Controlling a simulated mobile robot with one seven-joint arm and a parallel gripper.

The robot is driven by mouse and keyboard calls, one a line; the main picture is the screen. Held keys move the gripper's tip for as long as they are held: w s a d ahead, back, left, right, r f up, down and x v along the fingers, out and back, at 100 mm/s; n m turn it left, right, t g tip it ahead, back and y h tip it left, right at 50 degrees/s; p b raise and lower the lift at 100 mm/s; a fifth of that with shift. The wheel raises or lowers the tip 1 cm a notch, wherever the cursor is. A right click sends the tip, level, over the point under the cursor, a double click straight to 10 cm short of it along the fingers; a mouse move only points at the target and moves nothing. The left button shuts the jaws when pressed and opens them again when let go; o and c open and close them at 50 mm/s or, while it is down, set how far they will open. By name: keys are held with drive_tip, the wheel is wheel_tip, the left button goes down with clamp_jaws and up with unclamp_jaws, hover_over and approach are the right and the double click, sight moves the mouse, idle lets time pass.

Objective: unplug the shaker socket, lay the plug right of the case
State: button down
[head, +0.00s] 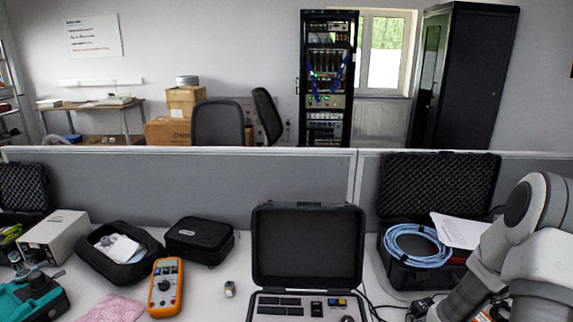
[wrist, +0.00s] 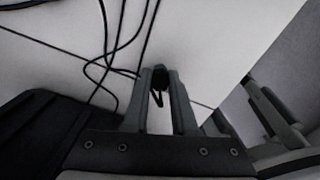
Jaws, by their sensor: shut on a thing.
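The open black case (head: 307,247) stands at the front middle of the table, its lid raised and its grey panel (head: 283,310) cut off by the bottom edge. My gripper (wrist: 159,82) is shut on a small black plug (wrist: 160,74), which sits between the fingertips in the wrist view. The white tabletop (wrist: 205,45) lies beyond the plug; I cannot tell whether they touch. In the head view my arm (head: 490,275) comes in from the right, with the gripper low, right of the case. The shaker socket cannot be made out.
Thin black cables (wrist: 110,60) loop over the tabletop near the plug. A second open case (head: 430,250) with a blue cable coil (head: 418,245) and papers stands behind my gripper. An orange multimeter (head: 165,286) and a black pouch (head: 198,241) lie left of the case.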

drive_tip(key=shift+f, duration=0.4)
idle(0.3)
drive_tip(key=c, duration=0.6)
unclamp_jaws()
drive_tip(key=shift+c, duration=0.2)
drive_tip(key=shift+r, duration=0.15)
drive_tip(key=shift+r+p, duration=2.35)
drive_tip(key=shift+r, duration=0.1)
